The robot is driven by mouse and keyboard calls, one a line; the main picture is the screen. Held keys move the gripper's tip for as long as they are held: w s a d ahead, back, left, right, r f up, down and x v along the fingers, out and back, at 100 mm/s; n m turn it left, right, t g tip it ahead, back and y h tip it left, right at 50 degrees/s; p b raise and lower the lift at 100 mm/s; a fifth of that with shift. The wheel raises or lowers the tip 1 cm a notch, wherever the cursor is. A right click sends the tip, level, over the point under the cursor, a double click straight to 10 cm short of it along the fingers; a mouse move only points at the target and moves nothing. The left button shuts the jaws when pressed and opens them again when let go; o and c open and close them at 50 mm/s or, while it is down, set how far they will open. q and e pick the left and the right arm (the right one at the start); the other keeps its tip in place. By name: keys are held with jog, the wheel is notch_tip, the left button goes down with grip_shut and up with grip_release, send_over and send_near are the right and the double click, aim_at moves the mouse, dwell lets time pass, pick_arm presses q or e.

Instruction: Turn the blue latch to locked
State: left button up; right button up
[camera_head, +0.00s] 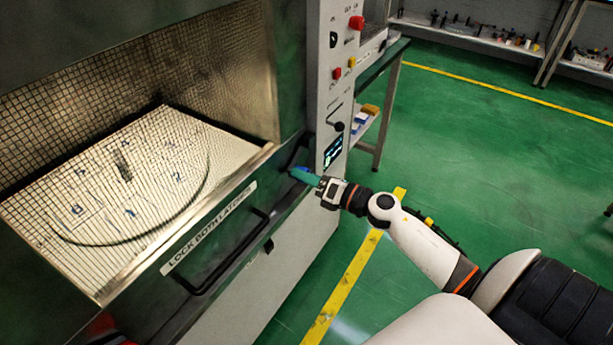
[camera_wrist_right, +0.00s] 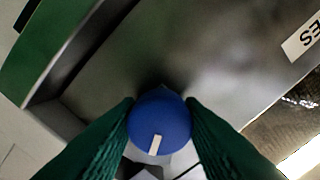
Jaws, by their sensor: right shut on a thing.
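The blue latch (camera_wrist_right: 160,122) is a round blue knob with a white mark, seen close up in the right wrist view. The mark points to the bottom of that view, tilted slightly left. In the head view only a little of the blue latch (camera_head: 298,170) shows at the right end of the door front. My right gripper (camera_head: 304,177) reaches it from the right. Its green fingers, also in the right wrist view (camera_wrist_right: 160,128), are shut on the knob from both sides. The fingers hide the knob's sides.
The dark door front carries a "LOCK BOTH LATCHES" label (camera_head: 209,228) and a black bar handle (camera_head: 225,258). A control panel (camera_head: 338,85) with red and yellow buttons stands just above the gripper. Green floor (camera_head: 480,150) is open to the right.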

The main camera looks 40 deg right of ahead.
jog(key=o, duration=1)
jog(key=shift+s, duration=0.1)
jog(key=b+v, duration=0.2)
jog(key=v, duration=1)
